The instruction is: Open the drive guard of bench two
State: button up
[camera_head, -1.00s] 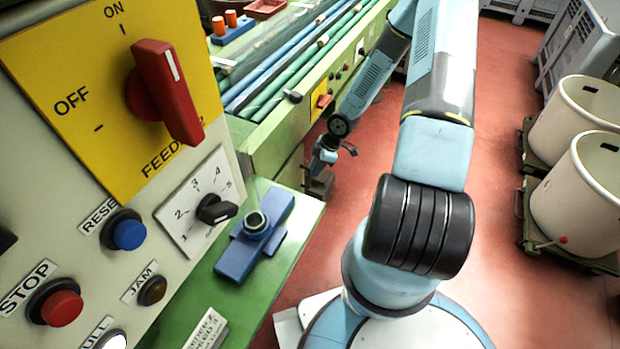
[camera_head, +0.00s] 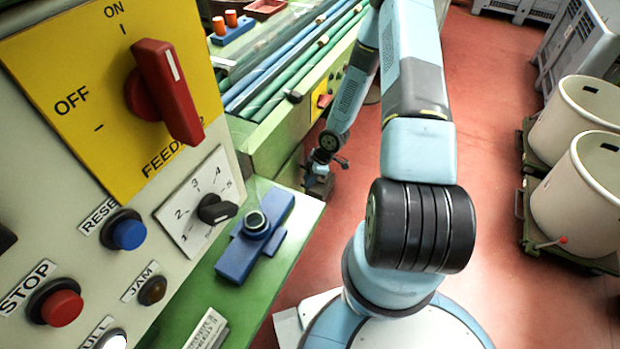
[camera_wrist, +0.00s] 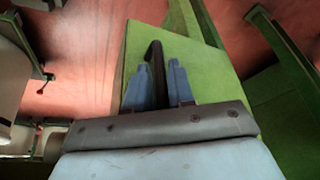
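The green bench (camera_head: 272,133) with long blue and green rods runs back from the control panel. A dark knob (camera_head: 294,96) sits on its front edge, with a yellow plate bearing a red switch (camera_head: 325,101) beside it. I cannot tell for sure which part is the drive guard. My gripper (camera_head: 318,180) hangs low beside the bench front, small and partly unclear. In the wrist view, its two grey-blue fingers (camera_wrist: 158,68) are apart, with a dark bar (camera_wrist: 155,52) between them, over a green surface (camera_wrist: 212,65). I cannot tell whether either finger touches the bar.
The near control panel (camera_head: 60,200) has a red rotary switch (camera_head: 165,92) and several buttons. A blue fixture (camera_head: 255,238) sits on the green ledge. Cream bins (camera_head: 590,185) on a cart stand at the right. Red floor (camera_head: 500,200) lies clear between.

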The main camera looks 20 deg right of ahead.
jog(key=shift+c, duration=0.3)
grip_shut()
jog(key=shift+d, duration=0.1)
